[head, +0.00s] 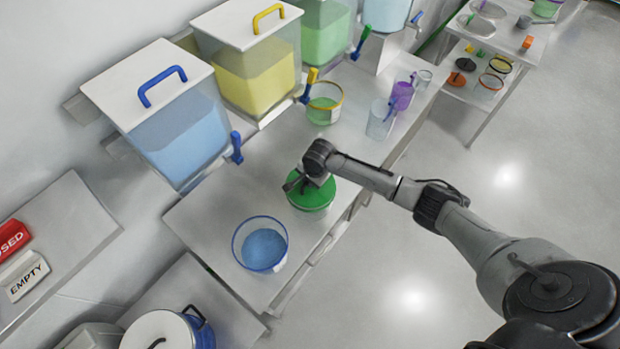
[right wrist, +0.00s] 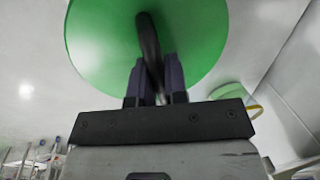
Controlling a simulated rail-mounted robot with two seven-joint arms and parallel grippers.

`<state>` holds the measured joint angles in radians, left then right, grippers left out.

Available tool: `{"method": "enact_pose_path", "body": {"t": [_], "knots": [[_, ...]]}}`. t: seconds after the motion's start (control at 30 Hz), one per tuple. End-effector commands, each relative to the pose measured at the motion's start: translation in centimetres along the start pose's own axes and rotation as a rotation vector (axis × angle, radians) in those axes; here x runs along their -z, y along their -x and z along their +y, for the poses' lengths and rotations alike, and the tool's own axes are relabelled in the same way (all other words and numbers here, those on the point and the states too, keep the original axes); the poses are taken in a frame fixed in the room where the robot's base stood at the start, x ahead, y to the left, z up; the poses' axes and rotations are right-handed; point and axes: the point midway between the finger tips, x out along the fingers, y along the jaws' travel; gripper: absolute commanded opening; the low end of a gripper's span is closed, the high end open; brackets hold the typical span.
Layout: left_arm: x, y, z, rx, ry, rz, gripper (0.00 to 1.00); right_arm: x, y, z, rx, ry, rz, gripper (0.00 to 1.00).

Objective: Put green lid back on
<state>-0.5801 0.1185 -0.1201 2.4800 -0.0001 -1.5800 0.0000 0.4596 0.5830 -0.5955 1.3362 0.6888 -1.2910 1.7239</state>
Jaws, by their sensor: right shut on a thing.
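The green lid (head: 318,193) is a round disc with a dark loop handle (right wrist: 148,40). In the right wrist view the fingers of the gripper (right wrist: 156,88) are on either side of the handle, and the lid's green face (right wrist: 210,40) fills the top. My left gripper is not in view.
A yellow-rimmed tub of green powder (head: 325,104) stands farther back. Large powder bins, blue (head: 180,135) and yellow (head: 255,85), line the wall side. Clear cups (head: 380,120) stand farther along.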

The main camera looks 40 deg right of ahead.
Motion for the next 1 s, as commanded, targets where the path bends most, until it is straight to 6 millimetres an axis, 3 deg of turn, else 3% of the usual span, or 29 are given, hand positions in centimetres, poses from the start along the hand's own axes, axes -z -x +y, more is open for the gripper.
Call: {"method": "enact_pose_path", "body": {"t": [0.87,0.9,1.0], "knots": [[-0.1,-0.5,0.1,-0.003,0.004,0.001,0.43,0.0,-1.2,0.2,0.001,-0.001,0.000,0.00],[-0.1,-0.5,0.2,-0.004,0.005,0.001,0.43,0.0,-1.2,0.2,0.001,-0.001,0.000,0.17],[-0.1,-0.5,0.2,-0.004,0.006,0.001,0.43,0.0,-1.2,0.2,0.001,-0.001,0.000,0.26]]}}
